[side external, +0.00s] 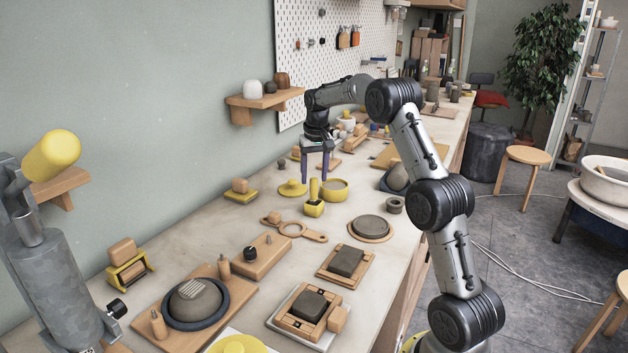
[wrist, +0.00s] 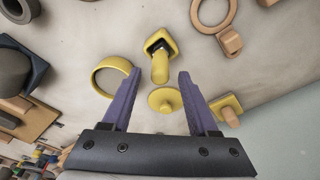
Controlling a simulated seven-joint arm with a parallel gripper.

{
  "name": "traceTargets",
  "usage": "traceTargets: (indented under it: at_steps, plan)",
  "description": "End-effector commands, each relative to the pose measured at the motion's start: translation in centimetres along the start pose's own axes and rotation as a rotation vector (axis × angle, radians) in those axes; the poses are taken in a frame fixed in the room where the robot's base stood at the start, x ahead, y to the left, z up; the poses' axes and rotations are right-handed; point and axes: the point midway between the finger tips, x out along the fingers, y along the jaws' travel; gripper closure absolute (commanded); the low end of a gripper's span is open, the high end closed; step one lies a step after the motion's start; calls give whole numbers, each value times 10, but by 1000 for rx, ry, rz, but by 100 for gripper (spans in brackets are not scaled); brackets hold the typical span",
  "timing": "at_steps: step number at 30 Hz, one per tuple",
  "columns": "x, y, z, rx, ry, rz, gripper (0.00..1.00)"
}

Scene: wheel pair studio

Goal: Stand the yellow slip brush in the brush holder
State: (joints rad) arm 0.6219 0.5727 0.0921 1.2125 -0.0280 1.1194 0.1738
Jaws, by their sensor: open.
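The yellow slip brush (wrist: 160,67) has a thick round handle that stands up from a square yellow holder (wrist: 153,42) with a dark inside. A pale band shows between the handle and the holder. In the side view the brush handle (side external: 314,188) looks upright in the holder (side external: 314,209). My gripper (side external: 314,180) is open and empty, pointing down. In the wrist view the handle's end lies between the fingertips of my gripper (wrist: 158,72). I cannot tell whether they touch it.
A yellow bowl (side external: 334,190) and a yellow knobbed lid (side external: 292,188) stand close by the holder. A wooden ring tool (side external: 293,229) lies in front. A yellow base with a wooden block (side external: 240,190) stands left. Bare bench separates these things.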

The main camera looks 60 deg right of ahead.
Motion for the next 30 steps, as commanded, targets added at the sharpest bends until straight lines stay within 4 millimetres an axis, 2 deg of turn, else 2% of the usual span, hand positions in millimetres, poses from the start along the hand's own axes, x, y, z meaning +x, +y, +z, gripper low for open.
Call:
traceTargets:
  at_steps: [3,9,15,20,23,25,30]
  plan:
    - [-26,0,-1,0,6,-1,40]
    - [-67,-1,-1,-1,6,-2,40]
    - [-94,0,-1,-1,3,-1,40]
    - [-106,-4,4,-10,6,-3,40]
    - [-122,-16,20,-46,24,-12,40]
    - [-137,-30,41,-90,43,-23,40]
    - [-173,-61,116,-229,102,-60,40]
